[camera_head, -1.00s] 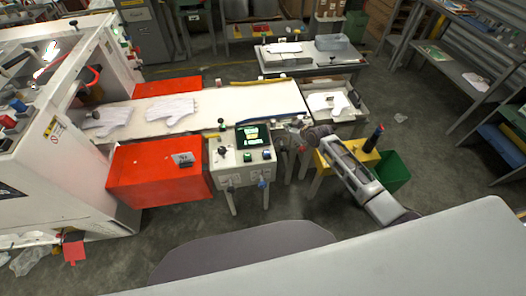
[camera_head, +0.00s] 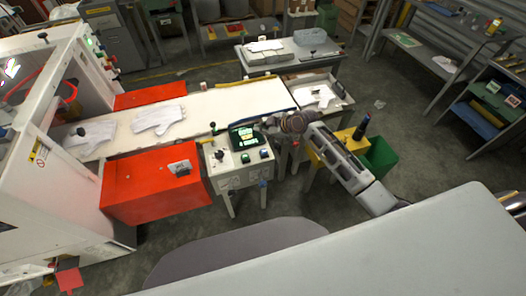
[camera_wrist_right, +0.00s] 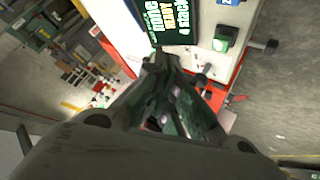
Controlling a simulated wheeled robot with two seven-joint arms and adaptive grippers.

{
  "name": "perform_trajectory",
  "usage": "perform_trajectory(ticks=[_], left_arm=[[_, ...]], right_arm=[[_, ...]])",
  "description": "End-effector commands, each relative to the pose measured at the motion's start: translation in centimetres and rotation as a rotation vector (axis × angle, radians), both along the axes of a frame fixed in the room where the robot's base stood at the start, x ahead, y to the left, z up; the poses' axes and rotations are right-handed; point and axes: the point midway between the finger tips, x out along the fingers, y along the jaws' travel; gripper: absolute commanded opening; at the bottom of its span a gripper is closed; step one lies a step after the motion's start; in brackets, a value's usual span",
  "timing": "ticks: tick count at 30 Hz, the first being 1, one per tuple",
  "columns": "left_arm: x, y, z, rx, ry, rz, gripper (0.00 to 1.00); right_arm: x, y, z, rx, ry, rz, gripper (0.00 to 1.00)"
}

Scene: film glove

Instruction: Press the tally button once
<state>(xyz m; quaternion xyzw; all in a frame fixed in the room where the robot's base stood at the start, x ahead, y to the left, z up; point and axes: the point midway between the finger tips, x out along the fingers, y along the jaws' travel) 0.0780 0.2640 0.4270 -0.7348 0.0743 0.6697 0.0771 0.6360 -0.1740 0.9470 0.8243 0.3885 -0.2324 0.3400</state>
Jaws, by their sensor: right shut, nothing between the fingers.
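The control box (camera_head: 228,174) stands at the front of the conveyor, with a lit screen (camera_head: 242,135) on top. Its sloping face carries a green button (camera_head: 245,158) and a blue button (camera_head: 264,154); I cannot read which is the tally button. My right gripper (camera_head: 266,124) is shut and empty, just right of the screen and above the box's far right corner. In the right wrist view, the fingers (camera_wrist_right: 160,62) point at the screen's lower edge, and the green button (camera_wrist_right: 224,38) lies to their right, apart from them. My left gripper is out of view.
The conveyor (camera_head: 225,103) carries a white glove (camera_head: 158,118). A yellow stand (camera_head: 325,150) and a green bin (camera_head: 381,158) are to the right. A pale grey surface (camera_head: 400,245) fills the foreground.

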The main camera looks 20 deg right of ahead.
Motion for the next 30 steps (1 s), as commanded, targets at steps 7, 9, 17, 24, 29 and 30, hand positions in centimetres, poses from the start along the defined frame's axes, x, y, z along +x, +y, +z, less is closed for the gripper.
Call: perform_trajectory(ticks=[7, 9, 17, 24, 29, 30], left_arm=[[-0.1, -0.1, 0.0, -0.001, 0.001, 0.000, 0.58], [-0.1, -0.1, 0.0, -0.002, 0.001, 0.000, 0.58], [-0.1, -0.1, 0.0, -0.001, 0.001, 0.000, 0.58], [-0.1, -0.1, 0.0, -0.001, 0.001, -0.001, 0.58], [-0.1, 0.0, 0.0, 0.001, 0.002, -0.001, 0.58], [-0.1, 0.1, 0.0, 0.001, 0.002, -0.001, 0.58]], right_arm=[[-1.3, 0.3, -0.9, -0.105, -0.021, 0.147, 0.00], [-1.5, 0.2, -1.1, -0.134, -0.033, 0.182, 0.00], [-1.6, 0.2, -1.2, -0.188, -0.075, 0.248, 0.00], [-1.6, 0.2, -1.2, -0.193, -0.079, 0.253, 0.00], [-1.6, 0.2, -1.2, -0.193, -0.079, 0.252, 0.00], [-1.6, 0.2, -1.2, -0.193, -0.079, 0.252, 0.00]])
